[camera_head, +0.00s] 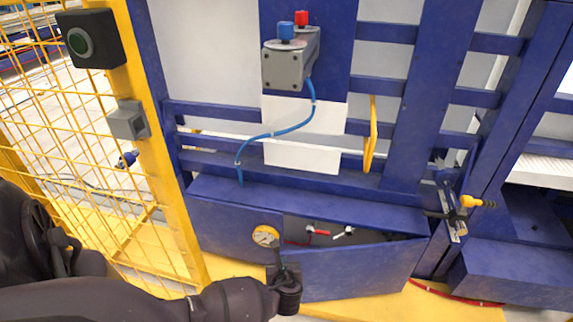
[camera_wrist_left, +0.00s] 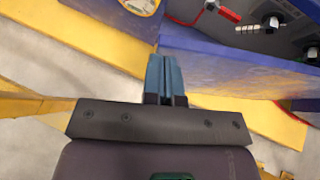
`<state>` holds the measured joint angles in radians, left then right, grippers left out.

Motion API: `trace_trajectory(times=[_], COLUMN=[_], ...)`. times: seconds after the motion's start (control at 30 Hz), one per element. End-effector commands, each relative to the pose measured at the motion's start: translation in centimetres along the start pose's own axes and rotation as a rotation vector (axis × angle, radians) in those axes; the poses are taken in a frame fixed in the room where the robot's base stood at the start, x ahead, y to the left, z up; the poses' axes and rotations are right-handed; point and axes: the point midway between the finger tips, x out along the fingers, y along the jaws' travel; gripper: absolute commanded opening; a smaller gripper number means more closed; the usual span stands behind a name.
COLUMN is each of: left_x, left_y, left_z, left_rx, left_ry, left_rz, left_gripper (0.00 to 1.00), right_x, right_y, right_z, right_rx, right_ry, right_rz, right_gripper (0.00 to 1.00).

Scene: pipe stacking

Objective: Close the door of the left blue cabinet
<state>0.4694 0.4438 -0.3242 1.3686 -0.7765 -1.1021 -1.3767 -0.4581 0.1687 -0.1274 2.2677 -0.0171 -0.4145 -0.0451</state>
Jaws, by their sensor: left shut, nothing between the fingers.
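The low blue cabinet (camera_head: 225,222) has a round yellow-rimmed gauge (camera_head: 265,236) on its front. Its door (camera_head: 350,270) stands partly open, with its left end swung out and its right end close to the cabinet. Red-handled and white-handled valves (camera_head: 318,232) show inside. My left gripper (camera_head: 279,250) is shut and empty at the door's free left end, just below the gauge. In the left wrist view the shut fingers (camera_wrist_left: 165,78) point at the door's edge (camera_wrist_left: 190,45); I cannot tell whether they touch it. My right gripper is not in view.
A yellow mesh fence (camera_head: 100,150) stands at the left. A grey box with red and blue buttons (camera_head: 290,62) hangs above, with a blue cable. Another blue cabinet (camera_head: 515,270) is at the right. Yellow floor (camera_head: 440,303) lies in front.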

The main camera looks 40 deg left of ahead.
Motion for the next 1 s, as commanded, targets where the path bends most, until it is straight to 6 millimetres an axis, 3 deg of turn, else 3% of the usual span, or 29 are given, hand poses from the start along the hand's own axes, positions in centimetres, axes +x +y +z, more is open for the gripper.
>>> trace_trajectory(times=[0.57, 1.0], left_x=[1.1, 9.6], left_y=[-0.1, -0.6], left_z=[0.7, 5.2], left_rx=[0.0, 0.004], left_ry=[-0.001, 0.0], left_rz=[-0.001, 0.0], left_gripper=[0.0, 0.0], right_x=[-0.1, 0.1], right_y=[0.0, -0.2], right_z=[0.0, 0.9], right_rx=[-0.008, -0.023], right_ry=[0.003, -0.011], right_rz=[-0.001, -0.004], right_gripper=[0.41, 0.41])
